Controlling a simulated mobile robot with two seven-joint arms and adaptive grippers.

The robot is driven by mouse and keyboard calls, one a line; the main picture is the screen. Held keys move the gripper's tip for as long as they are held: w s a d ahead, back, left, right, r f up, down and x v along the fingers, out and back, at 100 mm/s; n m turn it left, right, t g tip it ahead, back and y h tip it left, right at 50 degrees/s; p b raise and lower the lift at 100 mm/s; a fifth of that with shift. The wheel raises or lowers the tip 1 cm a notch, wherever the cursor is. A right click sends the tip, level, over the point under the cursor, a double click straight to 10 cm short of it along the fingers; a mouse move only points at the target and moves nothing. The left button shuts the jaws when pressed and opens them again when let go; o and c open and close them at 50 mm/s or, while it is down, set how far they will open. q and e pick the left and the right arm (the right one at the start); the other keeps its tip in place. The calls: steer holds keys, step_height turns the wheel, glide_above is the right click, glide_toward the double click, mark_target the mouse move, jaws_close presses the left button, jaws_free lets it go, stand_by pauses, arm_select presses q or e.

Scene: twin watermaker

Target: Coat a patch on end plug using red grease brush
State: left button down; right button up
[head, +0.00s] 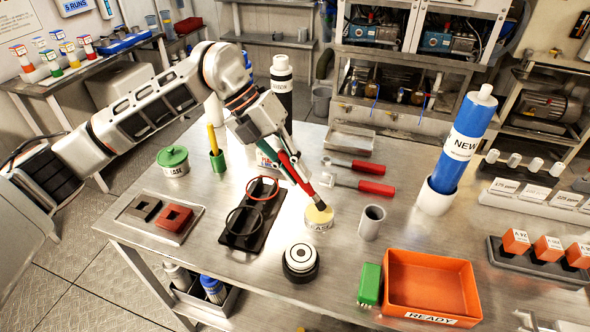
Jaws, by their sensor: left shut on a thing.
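My left gripper (291,168) comes down from the upper left and is shut on the red grease brush (300,180). The end plug (300,256), which looks like a black round piece with a white ringed top, stands upright on the table in front of the pot. My right gripper is not in view.
A black tray with red and black rings (240,236) lies left of the plug. A grey cup (371,221) stands right of the pot. Red-handled wrenches (366,186) lie behind. An orange READY bin (432,262) and green block (369,284) are at front right.

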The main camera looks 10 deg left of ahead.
arm_select(q)
steer(key=shift+f, duration=0.65)
stand_by(0.6)
steer(key=shift+f, duration=0.1)
stand_by(1.1)
steer(key=shift+r+p, duration=2)
steer(key=shift+r, duration=1.6)
